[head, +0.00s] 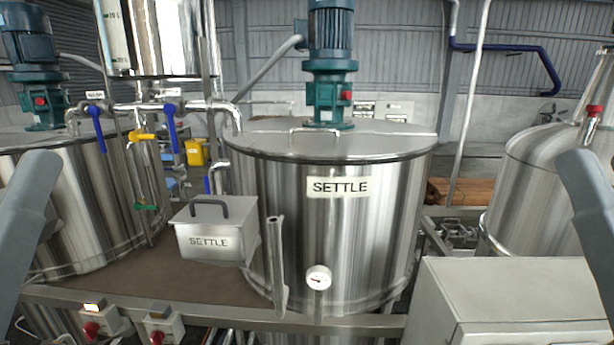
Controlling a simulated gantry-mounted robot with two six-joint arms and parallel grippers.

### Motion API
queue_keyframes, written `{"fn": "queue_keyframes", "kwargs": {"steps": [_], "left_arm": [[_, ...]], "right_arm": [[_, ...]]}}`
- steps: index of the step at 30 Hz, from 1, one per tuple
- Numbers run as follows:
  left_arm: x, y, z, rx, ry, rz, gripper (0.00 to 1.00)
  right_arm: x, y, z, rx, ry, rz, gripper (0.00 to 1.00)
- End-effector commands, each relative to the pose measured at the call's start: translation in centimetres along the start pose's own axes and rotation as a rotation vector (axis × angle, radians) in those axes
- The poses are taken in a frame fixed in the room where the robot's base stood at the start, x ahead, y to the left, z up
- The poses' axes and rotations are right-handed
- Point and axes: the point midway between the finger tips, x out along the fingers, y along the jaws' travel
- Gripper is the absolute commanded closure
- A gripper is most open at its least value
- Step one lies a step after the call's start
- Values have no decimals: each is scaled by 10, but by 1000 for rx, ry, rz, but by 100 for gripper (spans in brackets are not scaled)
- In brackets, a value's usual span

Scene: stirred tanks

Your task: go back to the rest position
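A grey link of my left arm stands at the left edge of the head view, and a grey link of my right arm at the right edge. Both run along the picture's sides, apart from the tank in the middle. Neither gripper shows in this view, so what they hold and whether they are open is hidden.
A steel tank (350,235) marked SETTLE stands in the middle, with a gauge (318,279) and a teal motor (330,45). A lidded SETTLE box (210,240) is at its left. Other tanks stand left (85,200) and right (535,190). A grey cabinet (510,290) is front right.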

Motion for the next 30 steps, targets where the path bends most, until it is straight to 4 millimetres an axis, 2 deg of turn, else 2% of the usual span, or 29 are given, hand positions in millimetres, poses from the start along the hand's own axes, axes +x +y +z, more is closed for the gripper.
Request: {"fn": "queue_keyframes", "kwargs": {"steps": [1,6,12,15,19,30], "left_arm": [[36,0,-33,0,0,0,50],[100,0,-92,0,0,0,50],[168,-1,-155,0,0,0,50],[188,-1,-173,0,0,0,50],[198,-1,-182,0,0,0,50],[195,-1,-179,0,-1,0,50]], "right_arm": [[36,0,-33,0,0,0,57],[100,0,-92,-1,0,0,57],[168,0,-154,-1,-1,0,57],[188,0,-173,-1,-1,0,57],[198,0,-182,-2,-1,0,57],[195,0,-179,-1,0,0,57]]}}
